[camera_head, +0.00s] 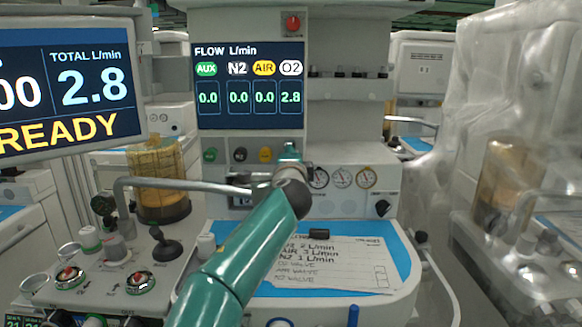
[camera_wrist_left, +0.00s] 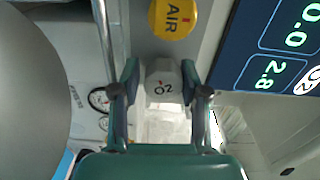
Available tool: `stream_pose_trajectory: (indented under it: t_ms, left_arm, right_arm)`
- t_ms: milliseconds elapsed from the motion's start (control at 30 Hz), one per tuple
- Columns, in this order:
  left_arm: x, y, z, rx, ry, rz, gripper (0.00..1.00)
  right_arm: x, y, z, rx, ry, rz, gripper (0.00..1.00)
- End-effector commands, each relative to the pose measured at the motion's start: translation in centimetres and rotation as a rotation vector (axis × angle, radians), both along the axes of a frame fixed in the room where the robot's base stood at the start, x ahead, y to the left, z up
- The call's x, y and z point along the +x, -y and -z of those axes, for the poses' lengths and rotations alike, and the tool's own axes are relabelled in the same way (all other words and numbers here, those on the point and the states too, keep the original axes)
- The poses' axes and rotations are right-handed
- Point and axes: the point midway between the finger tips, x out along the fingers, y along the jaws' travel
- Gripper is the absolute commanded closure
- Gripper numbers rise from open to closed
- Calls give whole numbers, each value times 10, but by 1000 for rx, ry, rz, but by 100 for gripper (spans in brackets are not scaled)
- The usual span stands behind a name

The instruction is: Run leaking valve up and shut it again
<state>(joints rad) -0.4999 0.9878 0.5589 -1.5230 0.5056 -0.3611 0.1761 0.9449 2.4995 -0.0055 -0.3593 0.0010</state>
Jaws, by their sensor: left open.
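The white O2 knob (camera_wrist_left: 163,88) sits between the two fingers of my left gripper (camera_wrist_left: 160,72) in the left wrist view. The fingers stand apart, one on each side; contact with the knob is not clear. In the head view my left gripper (camera_head: 290,152) is at the panel below the flow display and hides the O2 knob. The green AUX knob (camera_head: 210,155), dark N2 knob (camera_head: 240,154) and yellow AIR knob (camera_head: 265,155) are left of it. The flow display (camera_head: 250,85) reads O2 2.8 and 0.0 for AUX, N2 and AIR.
A monitor (camera_head: 65,85) at left reads READY and total 2.8. A handwritten card (camera_head: 335,265) lies on the blue worktop. A grey bent pipe (camera_head: 185,184) runs beside my arm. Gauges (camera_head: 342,178) sit right of the knobs. A plastic-covered cart (camera_head: 520,130) stands at right.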

Motion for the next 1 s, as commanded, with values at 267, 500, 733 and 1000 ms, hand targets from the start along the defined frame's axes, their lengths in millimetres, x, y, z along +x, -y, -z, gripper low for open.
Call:
stream_pose_trajectory:
  t_ms: [267, 500, 733, 1000]
  left_arm:
    - [-14, 2, 1, 4, -7, -1, 52]
    - [-39, 2, -1, 3, -1, 4, 52]
    - [-72, 2, -1, 3, 0, 4, 52]
    - [-107, 2, 0, 1, 0, 3, 52]
  right_arm:
    - [0, 0, 0, 0, 0, 0, 60]
    - [0, 0, 0, 0, 0, 0, 60]
    - [0, 0, 0, 0, 0, 0, 60]
    - [0, 0, 0, 0, 0, 0, 60]
